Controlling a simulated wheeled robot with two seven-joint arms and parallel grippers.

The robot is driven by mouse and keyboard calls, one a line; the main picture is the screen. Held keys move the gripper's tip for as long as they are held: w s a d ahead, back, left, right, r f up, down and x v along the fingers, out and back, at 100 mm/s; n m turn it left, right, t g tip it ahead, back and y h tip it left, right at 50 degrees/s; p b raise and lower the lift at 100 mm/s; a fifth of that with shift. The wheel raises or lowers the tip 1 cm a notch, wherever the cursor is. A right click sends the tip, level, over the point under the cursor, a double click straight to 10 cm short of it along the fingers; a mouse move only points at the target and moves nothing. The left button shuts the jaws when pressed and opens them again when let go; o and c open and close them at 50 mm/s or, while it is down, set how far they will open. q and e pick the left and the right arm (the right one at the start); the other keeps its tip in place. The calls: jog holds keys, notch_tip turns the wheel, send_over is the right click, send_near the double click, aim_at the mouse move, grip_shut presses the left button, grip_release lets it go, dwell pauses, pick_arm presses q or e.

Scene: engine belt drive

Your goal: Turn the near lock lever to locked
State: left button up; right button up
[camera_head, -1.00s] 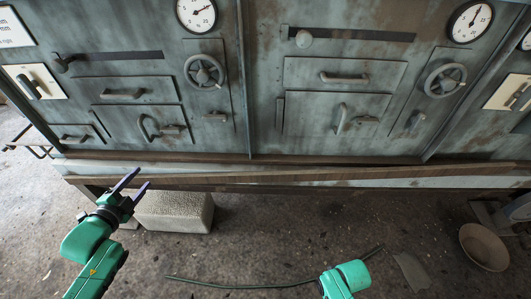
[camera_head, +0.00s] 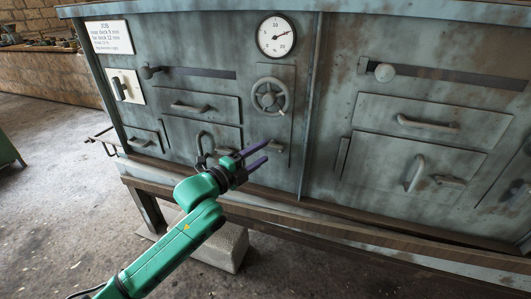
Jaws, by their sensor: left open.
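A grey-green metal cabinet (camera_head: 335,95) carries several levers and handles; I cannot tell which one is the near lock lever. A dark upright lever (camera_head: 119,88) sits on a cream plate at the far left. My right gripper is out of view.
Door handles (camera_head: 190,107) and a curved handle (camera_head: 416,174) stick out of the front. A ledge (camera_head: 330,225) runs below the doors. A pale block (camera_head: 229,250) stands on the floor behind my left arm.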

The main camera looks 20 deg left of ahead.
aim_at(272, 146)
pick_arm(q)
jog(key=shift+x, duration=1.2)
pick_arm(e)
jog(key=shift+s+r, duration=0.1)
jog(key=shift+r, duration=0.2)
pick_arm(q)
grip_shut()
